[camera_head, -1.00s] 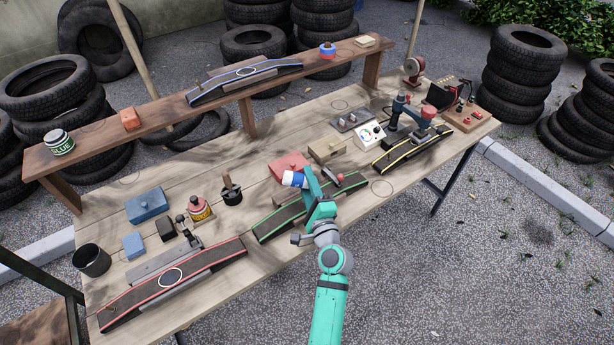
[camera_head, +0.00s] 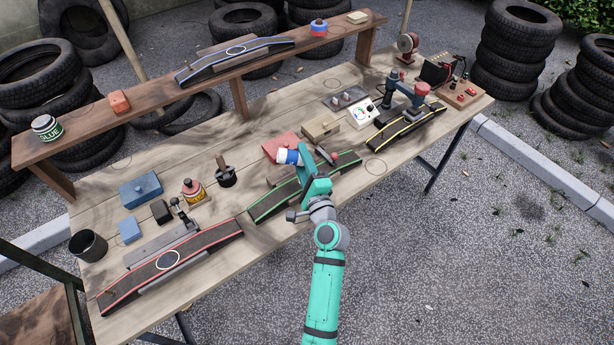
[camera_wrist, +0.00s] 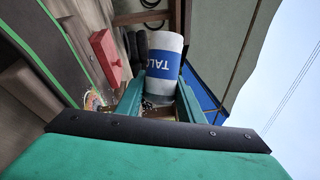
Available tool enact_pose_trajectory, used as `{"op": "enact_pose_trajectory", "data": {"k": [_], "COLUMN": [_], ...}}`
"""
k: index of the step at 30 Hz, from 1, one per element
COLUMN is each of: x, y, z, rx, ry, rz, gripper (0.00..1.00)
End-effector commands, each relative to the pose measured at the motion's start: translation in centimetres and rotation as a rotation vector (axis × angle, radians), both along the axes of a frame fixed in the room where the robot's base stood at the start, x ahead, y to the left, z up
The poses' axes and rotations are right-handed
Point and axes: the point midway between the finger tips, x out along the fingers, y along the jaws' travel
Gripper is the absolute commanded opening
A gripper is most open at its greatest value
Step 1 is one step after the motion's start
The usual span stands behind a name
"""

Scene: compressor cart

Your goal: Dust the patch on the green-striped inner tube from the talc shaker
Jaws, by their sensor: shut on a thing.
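My gripper (camera_head: 302,160) is shut on the talc shaker (camera_head: 287,156), a white cylinder with a blue band. In the wrist view the shaker (camera_wrist: 163,62) sits between my two fingers, with its "TALC" lettering sideways, so it is tilted well over. The green-striped inner tube (camera_head: 273,202) lies on the bench below and beside my gripper; its green edge also shows in the wrist view (camera_wrist: 40,52). My gripper and arm hide the middle of this tube, and I cannot see its patch. No falling powder is visible.
A red box (camera_head: 283,143) stands behind the shaker, with a tan box (camera_head: 320,128) beside it. A red-striped tube (camera_head: 195,247) lies left and a yellow-striped tube (camera_head: 408,128) right. A blue-striped tube (camera_head: 262,50) rests on the raised shelf (camera_head: 150,102).

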Motion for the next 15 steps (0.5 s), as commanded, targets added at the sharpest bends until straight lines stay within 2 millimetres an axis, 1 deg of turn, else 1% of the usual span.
{"op": "enact_pose_trajectory", "data": {"k": [2, 5, 12, 15], "x": [0.0, 0.0, 0.0, 0.0], "y": [0.2, 0.3, 0.4, 0.4], "z": [0.3, 0.2, -1.4, -1.7], "rx": [0.001, 0.001, 0.002, 0.001], "ry": [0.000, 0.001, 0.001, 0.001], "rz": [0.002, 0.005, 0.007, 0.006], "gripper": [0.10, 0.10, 0.10, 0.10]}}
